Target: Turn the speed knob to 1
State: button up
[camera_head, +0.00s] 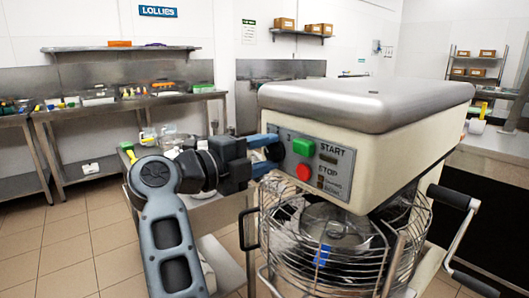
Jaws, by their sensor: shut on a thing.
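The cream mixer-like machine (410,140) with a grey lid fills the right half of the head view. Its front panel (322,178) has a green button (303,147) by the word START and a red button (304,172) below it. My gripper (270,153) reaches in from the left, with its blue fingers at the panel's left edge. They are shut on a dark knob (275,150), which I take to be the speed knob. The fingers hide most of it, and its pointer and scale cannot be read.
A wire guard (345,262) surrounds the bowl below the machine's head. A crank-like handle (462,235) sticks out on the right. A metal table (218,212) stands behind my arm. A long steel bench (130,103) lines the back wall. Tiled floor (60,240) is open at left.

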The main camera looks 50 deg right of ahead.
dwell(0.3)
jog(key=o, duration=0.9)
jog(key=shift+c, duration=0.2)
jog(key=shift+w+a, duration=0.1)
jog(key=shift+a, duration=0.05)
jog(key=b+v, duration=0.1)
jog(key=v, duration=0.6)
jog(key=shift+a, duration=0.3)
